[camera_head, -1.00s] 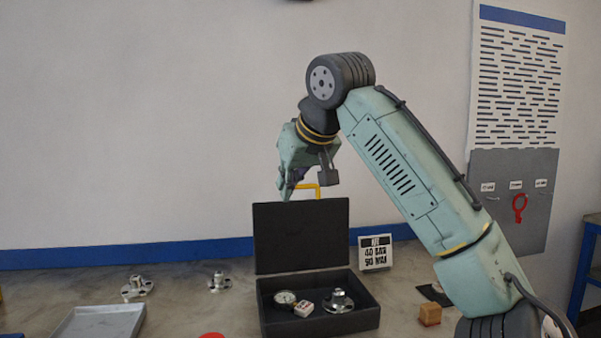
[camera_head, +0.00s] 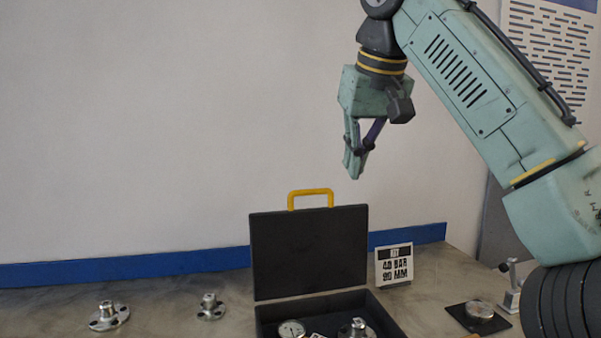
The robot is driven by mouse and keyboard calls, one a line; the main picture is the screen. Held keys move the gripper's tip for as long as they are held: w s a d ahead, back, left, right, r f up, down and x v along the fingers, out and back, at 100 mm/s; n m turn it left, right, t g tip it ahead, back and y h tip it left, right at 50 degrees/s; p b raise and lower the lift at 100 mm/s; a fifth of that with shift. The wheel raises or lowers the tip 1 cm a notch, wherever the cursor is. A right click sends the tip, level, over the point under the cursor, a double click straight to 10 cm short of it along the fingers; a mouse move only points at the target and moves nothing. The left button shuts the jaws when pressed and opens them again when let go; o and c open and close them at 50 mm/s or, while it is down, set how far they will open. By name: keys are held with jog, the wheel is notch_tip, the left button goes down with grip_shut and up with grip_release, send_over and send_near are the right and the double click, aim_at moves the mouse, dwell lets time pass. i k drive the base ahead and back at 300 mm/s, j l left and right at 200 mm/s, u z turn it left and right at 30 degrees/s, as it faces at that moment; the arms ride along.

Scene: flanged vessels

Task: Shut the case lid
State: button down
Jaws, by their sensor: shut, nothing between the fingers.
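The black case stands open on the bench, its lid (camera_head: 308,252) upright at the back of the base (camera_head: 378,313). A yellow handle (camera_head: 311,192) sits on the lid's top edge. Inside the base are a round gauge (camera_head: 291,329), a flanged metal part (camera_head: 357,329) and a small pale item partly cut off by the picture's lower edge. My gripper (camera_head: 354,176) is shut and empty, pointing down. In the picture it is above and right of the handle, clear of the lid.
Two flanged fittings (camera_head: 109,316) (camera_head: 211,307) stand to the left. A dark pad with a metal disc (camera_head: 479,311) lies to the right.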

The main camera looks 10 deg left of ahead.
aim_at(297, 253)
jog(key=i+j, duration=0.25)
jog(key=i, duration=0.15)
jog(key=i+j, duration=0.25)
jog(key=i, duration=0.15)
